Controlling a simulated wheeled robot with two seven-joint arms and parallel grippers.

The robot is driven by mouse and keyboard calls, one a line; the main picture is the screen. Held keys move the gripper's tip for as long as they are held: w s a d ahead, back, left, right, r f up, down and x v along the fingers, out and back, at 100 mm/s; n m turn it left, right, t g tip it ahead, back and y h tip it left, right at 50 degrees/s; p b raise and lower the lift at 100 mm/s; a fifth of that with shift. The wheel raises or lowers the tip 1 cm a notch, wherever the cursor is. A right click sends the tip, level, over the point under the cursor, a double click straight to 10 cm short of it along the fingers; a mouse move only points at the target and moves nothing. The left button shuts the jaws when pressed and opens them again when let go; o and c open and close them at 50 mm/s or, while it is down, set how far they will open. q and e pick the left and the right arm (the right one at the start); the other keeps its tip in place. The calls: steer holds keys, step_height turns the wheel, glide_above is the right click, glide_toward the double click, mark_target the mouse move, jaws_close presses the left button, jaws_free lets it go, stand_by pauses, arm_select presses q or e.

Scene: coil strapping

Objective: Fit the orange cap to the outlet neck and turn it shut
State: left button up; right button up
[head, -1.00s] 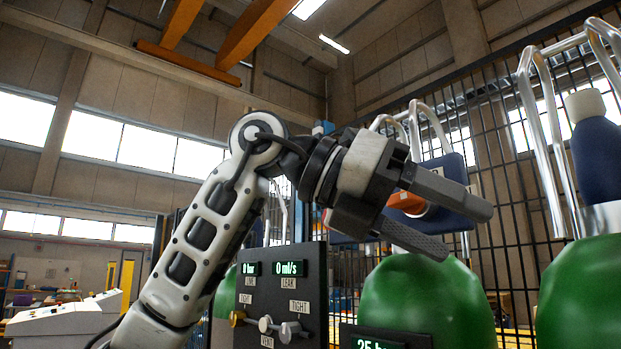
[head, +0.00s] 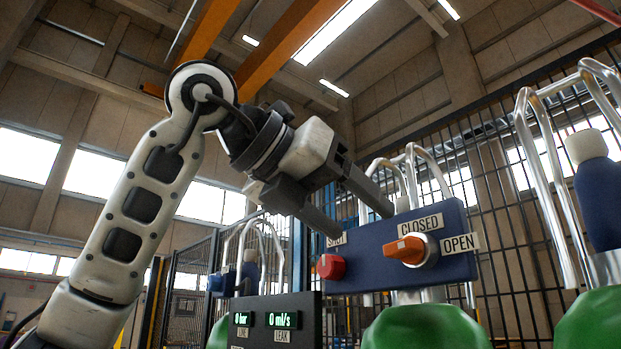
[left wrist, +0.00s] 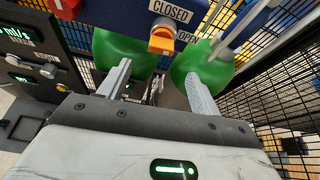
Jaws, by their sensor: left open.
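My left gripper (head: 364,223) is open, with nothing between its fingers. In the head view its fingertips are just above and left of an orange rotary handle (head: 405,249) on a blue panel (head: 365,265). The handle sits between CLOSED and OPEN labels. In the left wrist view the orange handle (left wrist: 162,40) is beyond the open fingers (left wrist: 157,75), with clear space between. I see no loose orange cap; the outlet neck cannot be made out. My right gripper is not in view.
A red button (head: 331,267) is on the panel's left. Green cylinders (head: 425,328) with metal guard hoops (head: 545,150) stand below and right. A dark gauge panel (head: 270,325) is at lower left. Black mesh fencing (head: 480,170) runs behind.

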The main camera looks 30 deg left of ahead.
mark_target(395, 250)
arm_select(q)
steer(key=x, duration=0.5)
steer(key=shift+w+d+f+p, duration=0.1)
steer(key=shift+w+d+p, duration=0.1)
steer(key=shift+w+p, duration=0.15)
steer(key=shift+w+d+f, duration=0.2)
steer(key=shift+w+f, duration=0.05)
steer(key=shift+w, duration=0.2)
steer(key=shift+c, duration=1)
jaws_close()
steer(key=shift+r+m+y+p, duration=0.15)
steer(key=shift+m+y+p, duration=0.15)
steer(key=shift+m+p, duration=0.25)
steer(key=shift+m+t+y+p, duration=0.3)
steer(key=shift+m+y, duration=0.1)
steer(key=shift+m, duration=0.05)
steer(key=shift+m+t+y, duration=0.3)
steer(key=shift+m+y, duration=0.3)
steer(key=shift+m, duration=0.4)
